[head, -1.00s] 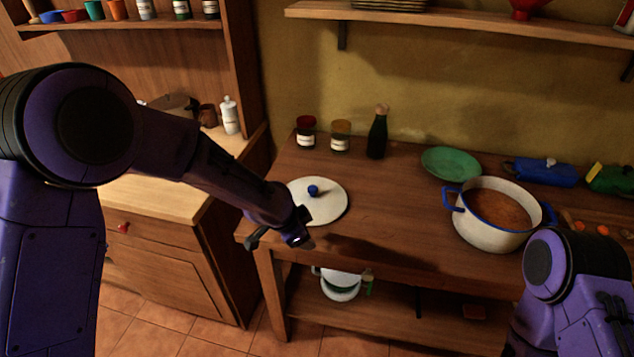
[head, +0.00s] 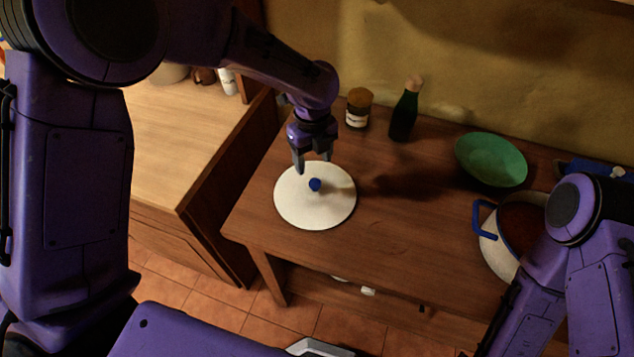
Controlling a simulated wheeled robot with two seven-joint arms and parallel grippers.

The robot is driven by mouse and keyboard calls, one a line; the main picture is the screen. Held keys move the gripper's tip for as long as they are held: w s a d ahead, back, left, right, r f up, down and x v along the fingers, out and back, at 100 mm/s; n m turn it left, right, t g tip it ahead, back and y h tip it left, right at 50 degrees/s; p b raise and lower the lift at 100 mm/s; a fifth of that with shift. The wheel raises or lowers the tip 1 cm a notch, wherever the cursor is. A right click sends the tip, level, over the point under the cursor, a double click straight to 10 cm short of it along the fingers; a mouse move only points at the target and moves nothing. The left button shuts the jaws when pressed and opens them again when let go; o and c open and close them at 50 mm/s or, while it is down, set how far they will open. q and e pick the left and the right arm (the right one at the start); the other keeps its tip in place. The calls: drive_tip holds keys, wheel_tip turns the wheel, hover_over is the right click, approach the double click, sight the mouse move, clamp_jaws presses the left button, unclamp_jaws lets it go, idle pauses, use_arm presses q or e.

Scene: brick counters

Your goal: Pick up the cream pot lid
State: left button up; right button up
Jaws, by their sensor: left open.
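The cream pot lid (head: 297,209) is a flat round disc with a blue knob (head: 315,185) at its middle. It lies on the wooden table near its left end. My left gripper (head: 312,166) points down just behind the knob, open, with its fingers above the far part of the lid. The fingers look apart from the knob, with nothing between them. My right arm (head: 573,215) comes in at the right, and its gripper is not in view.
A cream pot with blue handles (head: 487,246) stands at the right, partly hidden by my right arm. A green plate (head: 490,158), a dark bottle (head: 404,112) and a jar (head: 358,108) stand along the back. The table's middle (head: 400,230) is clear.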

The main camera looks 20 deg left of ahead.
sight(315, 182)
use_arm(q)
drive_tip(key=shift+s+d+f, duration=0.1)
drive_tip(key=shift+s+f, duration=0.3)
drive_tip(key=shift+s+d+f, duration=0.1)
drive_tip(key=shift+s+f, duration=0.15)
drive_tip(key=shift+f, duration=0.05)
drive_tip(key=f+p, duration=0.1)
drive_tip(key=f, duration=0.1)
drive_tip(key=w+f+p, duration=0.1)
drive_tip(key=f, duration=0.2)
drive_tip(key=shift+d+f, duration=0.15)
drive_tip(key=shift+f, duration=0.1)
drive_tip(key=shift+s+r, duration=0.15)
drive_tip(key=shift+s, duration=0.1)
drive_tip(key=c, duration=0.4)
clamp_jaws()
use_arm(e)
drive_tip(key=shift+s+d+r, duration=0.1)
drive_tip(key=shift+s+r, duration=0.15)
drive_tip(key=shift+r, duration=0.4)
drive_tip(key=shift+s+r, duration=0.2)
drive_tip(key=shift+r, duration=0.4)
